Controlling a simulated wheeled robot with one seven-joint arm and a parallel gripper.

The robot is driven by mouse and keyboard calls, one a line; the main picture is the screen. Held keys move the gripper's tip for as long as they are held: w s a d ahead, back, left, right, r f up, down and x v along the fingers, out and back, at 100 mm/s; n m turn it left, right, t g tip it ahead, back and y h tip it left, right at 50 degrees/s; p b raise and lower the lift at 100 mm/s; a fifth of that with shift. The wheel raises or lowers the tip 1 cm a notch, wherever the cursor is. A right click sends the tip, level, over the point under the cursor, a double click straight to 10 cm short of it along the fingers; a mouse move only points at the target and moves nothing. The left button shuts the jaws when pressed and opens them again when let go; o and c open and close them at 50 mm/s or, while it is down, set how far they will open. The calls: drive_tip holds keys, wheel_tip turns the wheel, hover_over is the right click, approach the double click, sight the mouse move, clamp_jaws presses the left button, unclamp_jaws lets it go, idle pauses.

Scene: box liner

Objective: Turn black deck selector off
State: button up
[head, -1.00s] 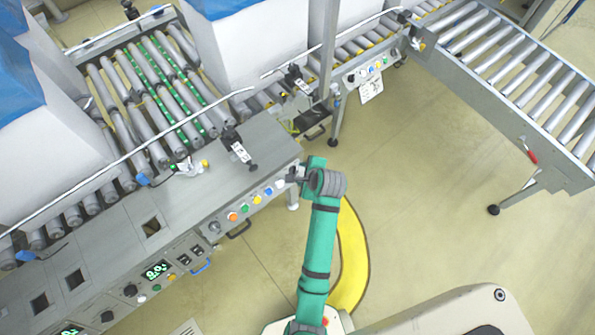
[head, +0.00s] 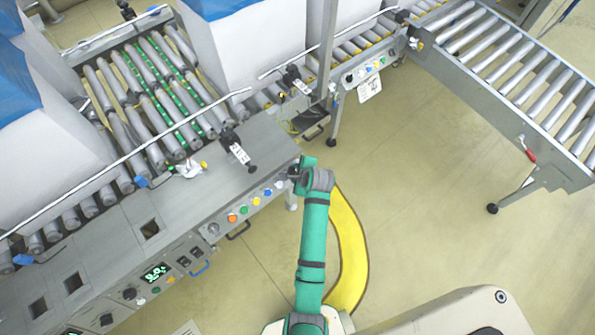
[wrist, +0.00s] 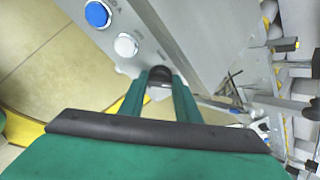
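The black selector (wrist: 160,74) shows in the wrist view as a dark round knob on the grey panel, beside the white button. My gripper (wrist: 159,83) has its two green fingers on either side of this knob, at or very near its sides. I cannot tell whether they press on it. In the head view my gripper (head: 293,172) is at the right end of the console's front panel and hides the knob. The knob's pointer and setting are not readable.
A white button (wrist: 126,45) and a blue button (wrist: 97,14) sit beside the knob. The console (head: 200,190) carries more buttons along its front edge. A roller conveyor (head: 510,85) stands at the right. Open floor (head: 420,190) lies between.

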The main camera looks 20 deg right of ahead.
drive_tip(key=shift+s+r, duration=0.15)
drive_tip(key=shift+r, duration=0.05)
idle(0.3)
drive_tip(key=shift+n, duration=0.3)
drive_tip(key=n, duration=0.4)
drive_tip(key=shift+s+f+t, duration=0.1)
drive_tip(key=shift+f+t, duration=0.05)
drive_tip(key=shift+t, duration=0.25)
drive_tip(key=shift+d+n+t, duration=0.1)
drive_tip(key=shift+n+t, duration=0.2)
drive_tip(key=shift+n, duration=1.6)
drive_tip(key=o, duration=0.8)
